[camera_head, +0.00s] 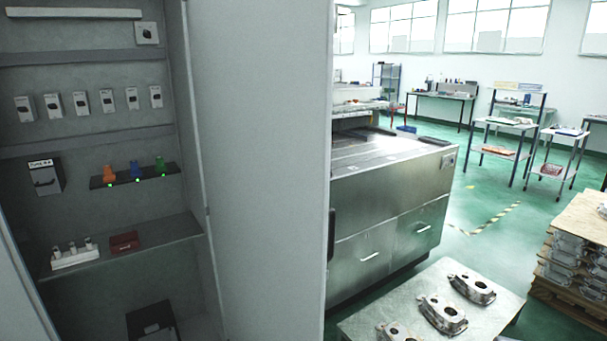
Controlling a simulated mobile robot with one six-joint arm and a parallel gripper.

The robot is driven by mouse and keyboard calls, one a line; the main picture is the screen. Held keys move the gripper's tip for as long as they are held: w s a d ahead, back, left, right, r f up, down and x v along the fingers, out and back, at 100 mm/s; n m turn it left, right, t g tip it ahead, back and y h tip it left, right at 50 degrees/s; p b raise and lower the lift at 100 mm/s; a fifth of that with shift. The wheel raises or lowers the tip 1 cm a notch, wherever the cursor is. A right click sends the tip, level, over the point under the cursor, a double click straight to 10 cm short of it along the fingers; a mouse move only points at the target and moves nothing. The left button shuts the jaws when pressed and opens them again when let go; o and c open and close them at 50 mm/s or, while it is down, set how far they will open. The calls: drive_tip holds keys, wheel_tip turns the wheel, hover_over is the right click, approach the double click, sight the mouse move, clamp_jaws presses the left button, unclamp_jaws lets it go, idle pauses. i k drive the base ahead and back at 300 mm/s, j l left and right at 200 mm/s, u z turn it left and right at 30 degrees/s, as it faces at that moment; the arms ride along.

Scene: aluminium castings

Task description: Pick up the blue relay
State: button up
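The blue relay (136,169) stands upright on a narrow dark strip (150,177) inside an open grey cabinet at the left of the head view. An orange relay (109,174) stands to its left and a green relay (159,164) to its right, with gaps between them. A small green light shows on the strip below each one. Nothing covers the blue relay from this side. My gripper is not in the picture.
The open cabinet door (262,150) stands right of the opening. Below the strip, a shelf (185,232) holds a white rack (75,258) and a dark red box (124,242). Castings (442,314) lie on a table at the lower right.

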sight(134, 166)
drive_tip(key=i+l+u, duration=0.5)
drive_tip(key=l+u, duration=0.35)
drive_tip(key=l, duration=0.15)
drive_tip(key=i+l+u, duration=0.1)
drive_tip(key=l+u, duration=0.3)
drive_tip(key=l, duration=0.2)
drive_tip(key=l+u, duration=0.45)
drive_tip(key=l, duration=0.15)
drive_tip(key=l+u, duration=0.4)
drive_tip(key=l, duration=0.25)
drive_tip(key=j+z, duration=0.5)
drive_tip(key=j, duration=1.25)
